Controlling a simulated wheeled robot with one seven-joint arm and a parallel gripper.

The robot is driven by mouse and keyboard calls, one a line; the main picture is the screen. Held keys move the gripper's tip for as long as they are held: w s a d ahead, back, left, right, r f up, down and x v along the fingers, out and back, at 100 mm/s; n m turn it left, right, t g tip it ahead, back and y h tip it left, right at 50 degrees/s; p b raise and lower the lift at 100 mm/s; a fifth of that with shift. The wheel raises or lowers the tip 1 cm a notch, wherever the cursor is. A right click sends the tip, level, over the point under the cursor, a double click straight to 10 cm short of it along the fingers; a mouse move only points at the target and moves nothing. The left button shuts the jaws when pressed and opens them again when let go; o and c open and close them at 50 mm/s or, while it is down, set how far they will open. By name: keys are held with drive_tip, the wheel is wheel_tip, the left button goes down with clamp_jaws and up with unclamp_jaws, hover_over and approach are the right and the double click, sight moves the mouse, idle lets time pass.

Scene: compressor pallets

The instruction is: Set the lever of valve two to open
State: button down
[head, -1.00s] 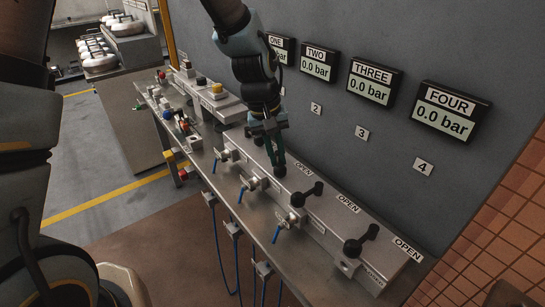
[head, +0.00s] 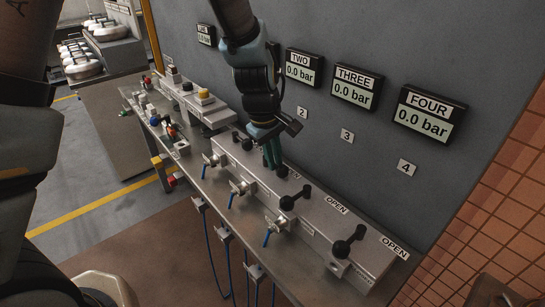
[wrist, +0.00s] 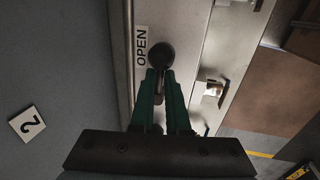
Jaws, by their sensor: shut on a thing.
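The row of valves sits on a grey metal bench. My gripper (head: 276,166) points down with its green fingers at the valve-two lever (head: 282,172), below the gauge TWO. The wrist view shows my gripper (wrist: 163,82) shut on the lever by its black rounded end (wrist: 160,57). An OPEN label (wrist: 141,46) lies close beside that end. The fingers hide much of the lever, so its exact angle is hard to tell. The number 2 tag (head: 302,113) is on the wall behind.
The levers of valve three (head: 295,197) and valve four (head: 348,242) stand close by at the right. Gauges TWO (head: 303,69), THREE (head: 357,86) and FOUR (head: 429,115) read 0.0 bar. Coloured buttons (head: 203,97) are further left. Blue-handled taps (head: 237,192) line the bench front.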

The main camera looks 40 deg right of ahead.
drive_tip(key=shift+s+a+f, duration=0.1)
drive_tip(key=shift+s+f, duration=0.15)
drive_tip(key=shift+s, duration=0.5)
drive_tip(key=c, duration=0.9)
unclamp_jaws()
drive_tip(key=shift+w+r, duration=0.15)
drive_tip(key=shift+w+r, duration=0.1)
drive_tip(key=shift+r, duration=0.2)
drive_tip(key=b+v, duration=0.1)
drive_tip(key=v, duration=0.9)
drive_tip(key=shift+b, duration=0.3)
